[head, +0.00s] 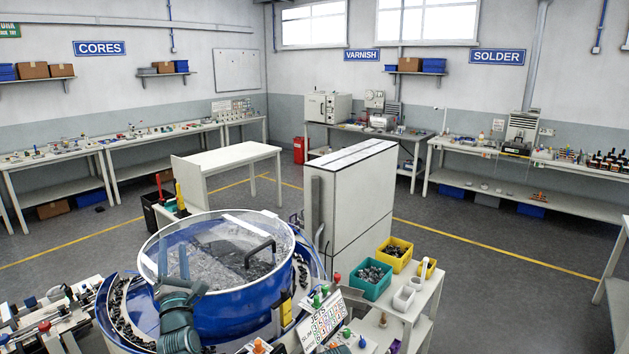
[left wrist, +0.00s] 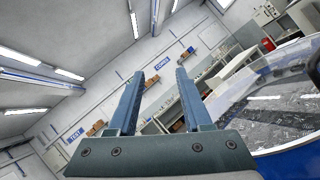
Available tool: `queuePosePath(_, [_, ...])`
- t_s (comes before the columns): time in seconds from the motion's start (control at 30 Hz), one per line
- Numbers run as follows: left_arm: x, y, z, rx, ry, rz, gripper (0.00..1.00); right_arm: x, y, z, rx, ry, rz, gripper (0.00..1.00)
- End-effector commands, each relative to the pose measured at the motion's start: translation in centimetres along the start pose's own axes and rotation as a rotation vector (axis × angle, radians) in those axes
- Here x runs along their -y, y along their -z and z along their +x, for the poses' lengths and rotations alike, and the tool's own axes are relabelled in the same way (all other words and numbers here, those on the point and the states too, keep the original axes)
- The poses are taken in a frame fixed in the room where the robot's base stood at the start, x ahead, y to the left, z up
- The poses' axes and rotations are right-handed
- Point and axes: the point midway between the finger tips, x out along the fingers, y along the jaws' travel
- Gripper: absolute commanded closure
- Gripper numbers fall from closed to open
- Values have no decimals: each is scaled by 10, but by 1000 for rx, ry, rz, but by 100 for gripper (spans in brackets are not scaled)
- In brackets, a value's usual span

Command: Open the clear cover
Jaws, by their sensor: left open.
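The clear cover (head: 222,222) lies over the top of the blue bowl (head: 235,312) in the head view and looks closed. A black bar handle (head: 262,251) stands on its right part. Grey connectors show through the cover. My left gripper (head: 174,256) is over the left front part of the bowl, left of the handle and apart from it. It is open and empty; its exact height above the cover is hard to tell. In the left wrist view the open jaws (left wrist: 157,82) point at the far wall, with the cover (left wrist: 285,92) at the right edge.
A sign panel (head: 320,322) and coloured knobs stand at the bowl's front right. A side table holds a teal bin (head: 371,282) and a yellow bin (head: 394,255). A tall white cabinet (head: 352,195) stands behind. Metal machinery (head: 45,320) is at the left.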

Motion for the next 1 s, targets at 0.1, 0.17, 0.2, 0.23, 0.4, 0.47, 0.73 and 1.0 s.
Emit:
queuePosePath(0.1, [13,-1,-1,-9,43,40,50,0,0,0,0,0,0,100])
queuePosePath(0.17, [20,-2,-2,-14,71,67,50,0,0,0,0,0,0,100])
queuePosePath(0.2, [26,-2,-3,-18,91,86,50,0,0,0,0,0,0,100])
queuePosePath(0.23, [30,-2,-4,-20,106,101,50,0,0,0,0,0,0,100])
queuePosePath(0.4, [59,-5,-11,-29,210,204,50,0,0,0,0,0,0,100])
queuePosePath(0.47, [72,-6,-14,-31,256,250,50,0,0,0,0,0,0,100])
queuePosePath(0.73, [153,-10,-53,9,580,573,50,0,0,0,0,0,0,100])
queuePosePath(1.0, [255,-10,-168,300,1164,1156,50,0,0,0,0,0,0,100])
